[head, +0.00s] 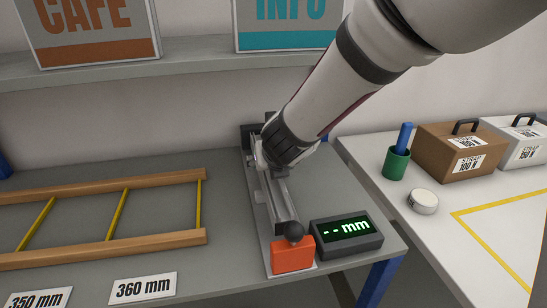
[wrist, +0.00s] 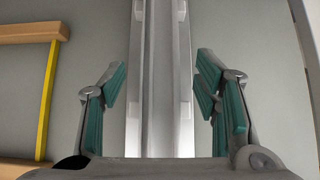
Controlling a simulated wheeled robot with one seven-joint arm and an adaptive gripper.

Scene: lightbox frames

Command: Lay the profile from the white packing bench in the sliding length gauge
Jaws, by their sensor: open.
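The sliding length gauge (head: 262,225) stands on the grey bench, with an orange end block (head: 292,256) and a dark round knob at its near end. A long grey bar (head: 287,203) runs along the gauge; it also shows in the wrist view (wrist: 160,110). I cannot tell whether this bar is the profile or the gauge's own channel. My gripper (wrist: 161,75) is open, its green-padded fingers apart on either side of the bar. In the head view my arm and gripper (head: 268,160) cover the gauge's far part. No profile shows on the visible part of the white packing bench (head: 447,257).
A display (head: 346,235) beside the gauge reads "-- mm". A wooden rack with yellow bars (head: 110,250) lies left, behind 350 mm and 360 mm labels. A green cup (head: 395,163), a white disc (head: 423,201) and two strap boxes (head: 450,152) stand right. A shelf with signs runs behind.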

